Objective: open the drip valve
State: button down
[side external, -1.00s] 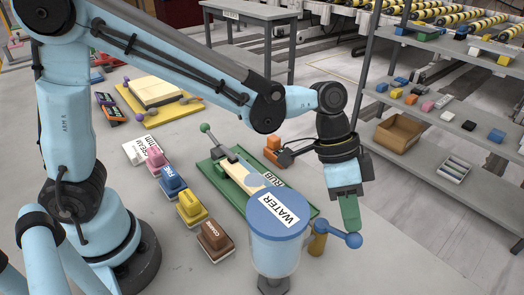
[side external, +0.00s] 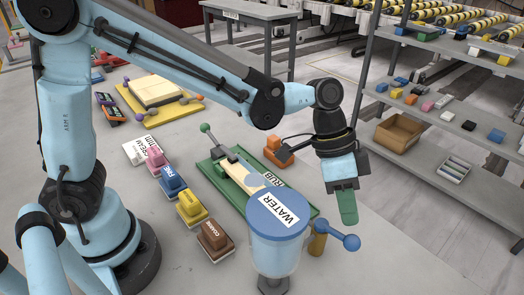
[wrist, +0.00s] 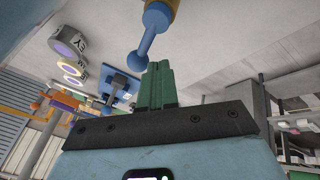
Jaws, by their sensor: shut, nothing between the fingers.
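The water container (side external: 277,235) has a blue lid with a WATER label and stands at the lower middle of the side view. On its right side is a tan valve body (side external: 317,239) with a blue lever ending in a ball (side external: 351,242). My gripper (side external: 348,220) has green fingers, shut and empty, pointing down just above the ball. A small gap seems to show between fingertips and ball. In the wrist view the blue lever and ball (wrist: 137,62) lie just left of my green fingers (wrist: 160,66), with the tan valve body at the top.
A green tray (side external: 215,172) with a RUB label lies behind the container. Several coloured labelled blocks, including a brown one (side external: 215,236), stand to the left. A grey shelf (side external: 470,150) is at the right. The slab right of the valve is clear.

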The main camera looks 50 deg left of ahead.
jog(key=w+a+r, duration=0.3)
jog(key=a+r, duration=0.4)
jog(key=r, duration=0.4)
jog(key=s+a+f+n+t+y, duration=0.2)
jog(key=s+a+f+n+t, duration=0.1)
jog(key=a, duration=0.5)
jog(key=s+a+f+n+t+y, duration=0.3)
jog(key=s+a+n, duration=0.3)
jog(key=a, duration=0.2)
jog(key=shift+a+f+n+t, duration=0.25)
jog(key=shift+f+n+t, duration=0.15)
jog(key=shift+f+t, duration=0.15)
